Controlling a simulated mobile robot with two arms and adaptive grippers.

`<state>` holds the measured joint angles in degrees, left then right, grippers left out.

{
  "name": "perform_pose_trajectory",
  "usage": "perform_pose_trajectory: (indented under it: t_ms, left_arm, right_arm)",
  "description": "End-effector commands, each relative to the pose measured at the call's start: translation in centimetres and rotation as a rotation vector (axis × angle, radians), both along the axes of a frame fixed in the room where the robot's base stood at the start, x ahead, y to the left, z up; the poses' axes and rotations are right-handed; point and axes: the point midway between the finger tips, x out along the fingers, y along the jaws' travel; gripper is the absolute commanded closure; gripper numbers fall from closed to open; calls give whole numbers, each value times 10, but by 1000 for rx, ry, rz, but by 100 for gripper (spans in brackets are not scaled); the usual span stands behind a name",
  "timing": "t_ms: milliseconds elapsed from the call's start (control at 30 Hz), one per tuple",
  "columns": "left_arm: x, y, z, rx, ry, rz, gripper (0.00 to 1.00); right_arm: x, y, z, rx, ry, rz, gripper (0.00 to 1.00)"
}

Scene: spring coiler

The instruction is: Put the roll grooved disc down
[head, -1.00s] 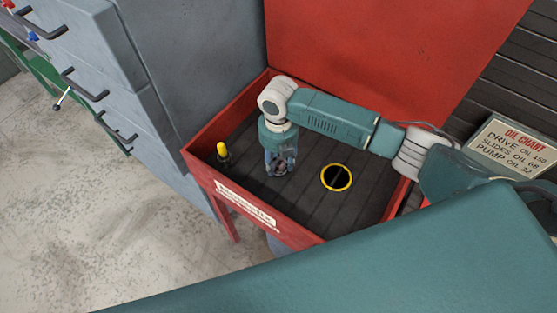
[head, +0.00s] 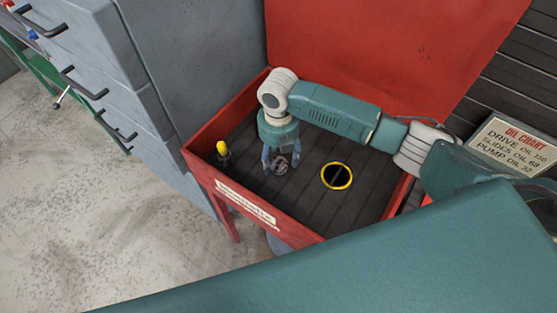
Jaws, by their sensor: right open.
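The roll grooved disc (head: 280,165) is a small dark grey round piece in the red-walled tray (head: 198,160). It appears to rest on the tray's dark ribbed floor, left of the yellow-rimmed round piece. My right gripper (head: 281,163) points down at it. Its fingers are spread apart, one on each side of the disc. I cannot tell whether a finger still touches the disc. Part of the disc's upper side is hidden by the gripper. My left gripper is not in view.
A black disc with a yellow rim (head: 336,176) lies right of the gripper. A yellow-topped dark item (head: 223,153) stands in the tray's left corner. A grey drawer cabinet (head: 95,90) stands left. An oil chart sign (head: 510,148) is at right. The tray floor's front is clear.

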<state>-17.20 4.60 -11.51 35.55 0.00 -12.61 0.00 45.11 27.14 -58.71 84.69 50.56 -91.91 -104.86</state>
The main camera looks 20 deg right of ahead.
Motion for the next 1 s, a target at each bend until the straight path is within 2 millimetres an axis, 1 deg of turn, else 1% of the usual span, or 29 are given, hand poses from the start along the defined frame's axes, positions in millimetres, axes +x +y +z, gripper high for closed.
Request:
perform_pose_trajectory:
  t_ms: [100, 300, 400, 500, 667, 1000]
  left_arm:
    - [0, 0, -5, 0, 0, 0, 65]
    - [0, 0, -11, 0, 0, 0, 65]
    - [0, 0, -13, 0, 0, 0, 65]
    - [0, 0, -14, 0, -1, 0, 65]
    - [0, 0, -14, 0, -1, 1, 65]
    - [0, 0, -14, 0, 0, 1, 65]
  right_arm:
    - [2, 1, 26, 3, -7, 1, 41]
    - [1, 0, 69, 2, -5, 0, 41]
    - [1, 0, 85, 1, -3, 0, 41]
    - [1, 0, 96, 1, -2, -1, 41]
    - [0, 0, 103, 1, 0, 0, 41]
    - [0, 0, 103, 1, 0, -1, 41]
